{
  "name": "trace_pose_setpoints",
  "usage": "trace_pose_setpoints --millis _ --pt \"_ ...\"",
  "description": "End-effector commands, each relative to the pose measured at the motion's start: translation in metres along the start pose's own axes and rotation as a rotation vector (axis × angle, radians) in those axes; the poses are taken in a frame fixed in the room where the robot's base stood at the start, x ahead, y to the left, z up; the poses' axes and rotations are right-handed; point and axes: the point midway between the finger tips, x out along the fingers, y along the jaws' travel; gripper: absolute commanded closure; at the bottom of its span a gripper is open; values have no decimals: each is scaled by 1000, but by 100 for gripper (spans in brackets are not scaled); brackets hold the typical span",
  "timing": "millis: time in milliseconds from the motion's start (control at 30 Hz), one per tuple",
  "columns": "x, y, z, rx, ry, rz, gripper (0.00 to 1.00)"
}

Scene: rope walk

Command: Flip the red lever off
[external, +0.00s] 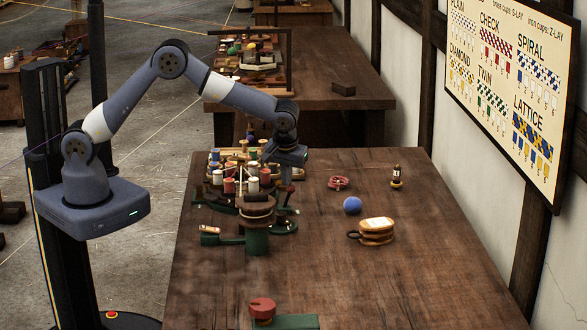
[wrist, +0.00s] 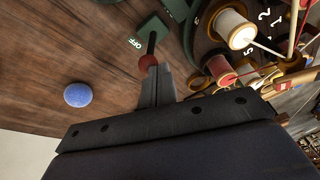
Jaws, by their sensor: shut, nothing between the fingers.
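The lever has a red knob (wrist: 148,62) on a dark rod (wrist: 152,43), standing from a green base (wrist: 150,30) with a white OFF label beside the rod. My gripper (wrist: 153,70) is shut and empty. In the wrist view its fingertips are right at the knob and partly cover it; I cannot tell whether they touch. In the external view my gripper (external: 290,178) is at the right side of the braiding machine (external: 257,208), pointing down, and the lever is too small and covered to make out clearly.
Spools stand close by on the machine, such as a white spool (wrist: 235,30) and a red spool (wrist: 220,68). A blue ball (external: 352,205), a coil of red cord (external: 339,183), a small bottle (external: 397,176) and a stacked tan item (external: 376,231) lie to the right. The table's front right is clear.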

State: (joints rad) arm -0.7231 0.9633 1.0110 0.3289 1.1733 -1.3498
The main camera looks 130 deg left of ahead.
Motion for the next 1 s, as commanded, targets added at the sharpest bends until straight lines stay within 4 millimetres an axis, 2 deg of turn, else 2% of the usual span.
trace_pose_setpoints --millis 233,700,833,1000 --pt "-6 0 -1 0 1 1 100" --pt "-85 5 -3 0 0 1 100" --pt "-96 6 -3 0 0 1 100" --pt "-100 6 -3 -1 0 1 100"
